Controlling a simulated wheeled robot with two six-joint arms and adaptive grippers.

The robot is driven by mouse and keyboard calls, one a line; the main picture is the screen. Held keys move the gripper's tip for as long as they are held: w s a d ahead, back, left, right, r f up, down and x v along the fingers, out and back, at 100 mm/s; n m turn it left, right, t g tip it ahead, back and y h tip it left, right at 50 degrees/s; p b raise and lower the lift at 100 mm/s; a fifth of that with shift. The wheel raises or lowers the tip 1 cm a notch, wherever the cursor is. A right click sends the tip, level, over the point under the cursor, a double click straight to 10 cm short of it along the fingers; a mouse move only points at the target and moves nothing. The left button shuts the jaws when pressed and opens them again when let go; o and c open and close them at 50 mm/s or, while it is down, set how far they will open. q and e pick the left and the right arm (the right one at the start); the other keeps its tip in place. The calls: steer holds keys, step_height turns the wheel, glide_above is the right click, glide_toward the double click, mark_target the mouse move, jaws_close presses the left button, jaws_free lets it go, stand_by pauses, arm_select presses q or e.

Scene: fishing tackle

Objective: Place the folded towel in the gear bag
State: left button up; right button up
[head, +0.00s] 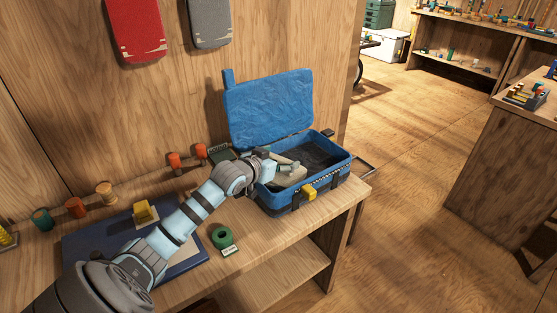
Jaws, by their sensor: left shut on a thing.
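The gear bag (334,177) is a blue open case with a dark inside, a raised blue lid (270,108) and a yellow clasp on its front. It stands at the right end of the wooden bench. My left gripper (288,167) reaches over the left part of the opening. It is shut on the folded towel (291,179), a pale beige bundle at the left inside of the bag. The gripper hides part of the towel, and I cannot tell whether the towel touches the bag's floor. My right gripper is not in view.
On the wooden bench (262,239), a green roll (222,238) lies in front of my left arm. A dark blue mat (95,240) bears a yellow block (145,213). Several spools line the wall. Open floor lies to the right.

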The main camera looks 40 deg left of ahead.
arm_select(q)
steer(key=shift+f, duration=0.25)
steer(key=shift+f, duration=0.3)
steer(key=o, duration=1.2)
steer(key=shift+o, duration=0.2)
steer(key=shift+r, duration=0.1)
steer(key=shift+r, duration=0.35)
steer(key=p+v, duration=0.6)
steer(key=v, duration=0.6)
steer(key=shift+r+p, duration=0.3)
steer(key=shift+p, duration=0.1)
